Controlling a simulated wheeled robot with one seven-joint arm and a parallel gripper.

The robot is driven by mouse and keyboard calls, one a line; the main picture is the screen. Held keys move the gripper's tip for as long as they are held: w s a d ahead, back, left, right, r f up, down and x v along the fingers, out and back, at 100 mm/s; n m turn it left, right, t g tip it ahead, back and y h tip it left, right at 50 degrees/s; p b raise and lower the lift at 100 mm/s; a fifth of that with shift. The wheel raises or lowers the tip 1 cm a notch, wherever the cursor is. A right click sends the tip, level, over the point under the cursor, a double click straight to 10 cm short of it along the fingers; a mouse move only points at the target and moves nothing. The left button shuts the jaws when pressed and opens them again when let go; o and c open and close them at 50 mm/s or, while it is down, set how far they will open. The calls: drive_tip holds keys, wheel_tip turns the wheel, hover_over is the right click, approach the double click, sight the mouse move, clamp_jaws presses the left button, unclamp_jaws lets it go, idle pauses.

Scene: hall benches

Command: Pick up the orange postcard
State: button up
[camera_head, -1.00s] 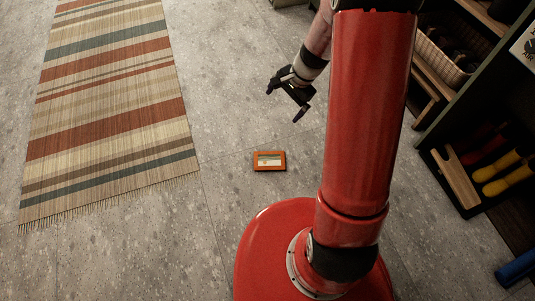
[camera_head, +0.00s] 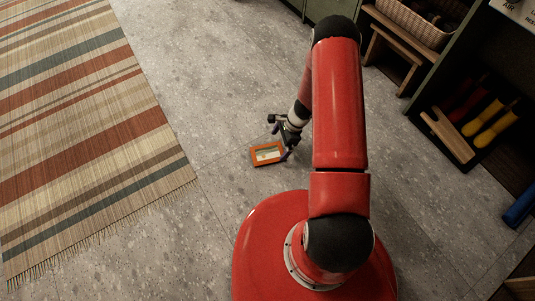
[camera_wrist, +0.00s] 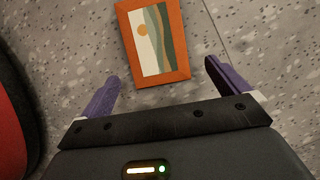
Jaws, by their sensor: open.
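The orange postcard (camera_head: 267,153) lies flat on the grey floor, close in front of my red base. It has an orange border and a picture of a sun over wavy bands, clear in the wrist view (camera_wrist: 153,42). My gripper (camera_head: 279,151) is low beside the postcard's right side in the head view. In the wrist view my gripper (camera_wrist: 160,80) is open, with its purple fingers apart and nothing between them. The postcard lies ahead of the fingertips, roughly centred between them and slightly tilted.
A striped woven rug (camera_head: 90,130) covers the floor at left. At right, a dark shelf unit holds a tray (camera_head: 447,134) with red and yellow items, and a wicker basket (camera_head: 420,22) sits on a wooden bench. A blue roll (camera_head: 521,208) lies at the right edge. Floor around the postcard is clear.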

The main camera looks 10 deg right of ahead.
sight(274, 152)
drive_tip(key=x, duration=0.4)
drive_tip(key=shift+s+b, duration=0.2)
drive_tip(key=shift+b, duration=0.15)
drive_tip(key=shift+c, duration=0.3)
drive_tip(key=c, duration=0.8)
drive_tip(key=shift+c, duration=0.2)
drive_tip(key=shift+r, duration=0.15)
